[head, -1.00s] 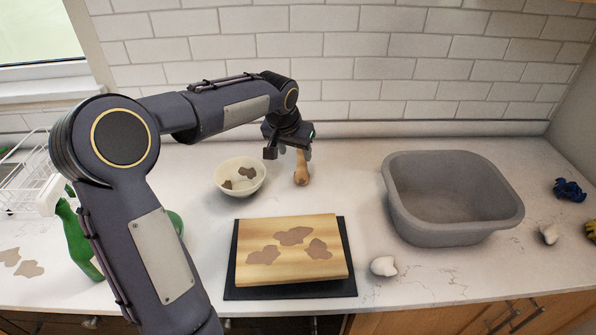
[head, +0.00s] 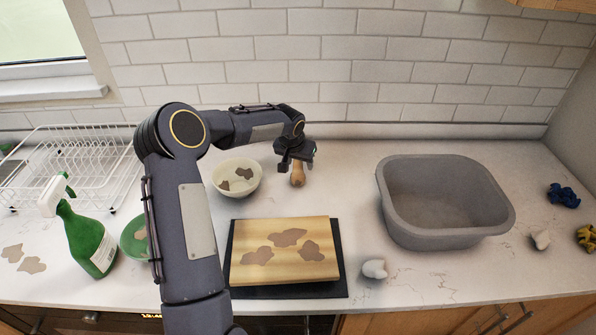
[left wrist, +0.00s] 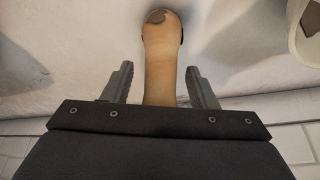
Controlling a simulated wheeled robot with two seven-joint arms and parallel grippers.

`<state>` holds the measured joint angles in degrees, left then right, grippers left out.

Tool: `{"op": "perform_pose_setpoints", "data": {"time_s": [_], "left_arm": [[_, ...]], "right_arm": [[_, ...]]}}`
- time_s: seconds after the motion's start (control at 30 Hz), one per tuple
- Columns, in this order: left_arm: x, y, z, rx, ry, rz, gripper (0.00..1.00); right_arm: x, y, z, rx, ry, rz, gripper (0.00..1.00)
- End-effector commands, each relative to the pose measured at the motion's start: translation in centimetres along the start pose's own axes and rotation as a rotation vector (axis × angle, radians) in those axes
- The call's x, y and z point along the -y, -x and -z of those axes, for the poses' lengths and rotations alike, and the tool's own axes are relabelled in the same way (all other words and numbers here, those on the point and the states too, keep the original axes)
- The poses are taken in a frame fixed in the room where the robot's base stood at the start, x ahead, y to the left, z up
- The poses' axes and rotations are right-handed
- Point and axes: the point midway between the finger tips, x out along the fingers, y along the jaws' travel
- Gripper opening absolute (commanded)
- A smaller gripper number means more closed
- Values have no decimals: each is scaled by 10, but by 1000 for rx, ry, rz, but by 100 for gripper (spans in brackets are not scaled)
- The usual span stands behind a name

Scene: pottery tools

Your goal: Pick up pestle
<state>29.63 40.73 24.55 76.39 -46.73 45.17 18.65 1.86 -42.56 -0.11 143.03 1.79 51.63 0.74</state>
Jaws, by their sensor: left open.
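The wooden pestle (head: 297,178) stands or lies on the counter right of the white bowl; its upper part is hidden by my gripper in the head view. My left gripper (head: 297,163) is right at it. In the left wrist view the pestle (left wrist: 160,60) runs between the two open fingers of the gripper (left wrist: 160,85), with a gap on each side. A dark brown patch marks its rounded end. My right gripper is not in view.
A white bowl (head: 237,189) with brown patches stands just left of the pestle. A wooden board (head: 284,270) on a dark mat (head: 290,291) lies in front. A grey basin (head: 445,235) stands to the right. A green spray bottle (head: 90,240) and white dish rack (head: 85,165) are at left.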

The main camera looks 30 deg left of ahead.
Motion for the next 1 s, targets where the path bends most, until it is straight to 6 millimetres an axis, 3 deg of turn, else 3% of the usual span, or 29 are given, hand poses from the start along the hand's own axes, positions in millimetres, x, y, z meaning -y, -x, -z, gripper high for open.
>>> {"op": "perform_pose_setpoints", "data": {"time_s": [0.17, 0.57, 1.0], "left_arm": [[0, 0, 0, -1, 0, 0, 53], [0, 0, 0, 0, 0, 0, 2], [0, 11, 6, -3, 0, 0, 2]], "right_arm": [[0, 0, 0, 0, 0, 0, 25], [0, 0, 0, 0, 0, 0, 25], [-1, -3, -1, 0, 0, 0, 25]]}}
